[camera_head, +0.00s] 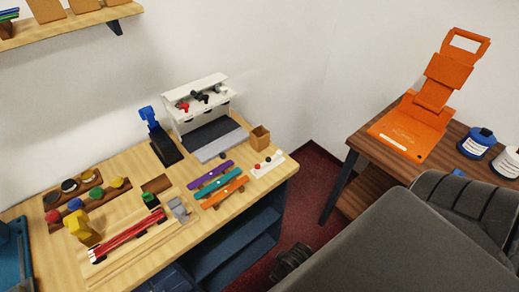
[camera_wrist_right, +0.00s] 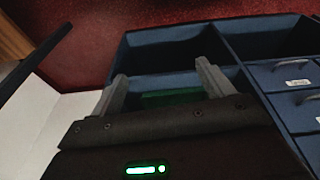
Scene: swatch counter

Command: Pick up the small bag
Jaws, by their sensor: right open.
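No small bag can be clearly made out in either view. In the right wrist view my right gripper (camera_wrist_right: 161,72) is open, its two grey fingers spread toward a dark blue open compartment (camera_wrist_right: 170,45). A dark green thing (camera_wrist_right: 172,98) shows between the fingers, mostly hidden by the gripper body; I cannot tell what it is or whether the fingers touch it. In the head view a dark end part of my right arm (camera_head: 290,262) shows beside the blue shelves (camera_head: 235,245) under the wooden counter. My left gripper is not in view.
The wooden counter (camera_head: 120,180) holds coloured tools, a white rack (camera_head: 195,98) and a small brown box (camera_head: 260,137). Labelled blue drawers (camera_wrist_right: 290,72) flank the compartment. A brown side table (camera_head: 370,145) carries an orange device (camera_head: 420,120) and bottles. Red floor (camera_head: 310,190) lies between.

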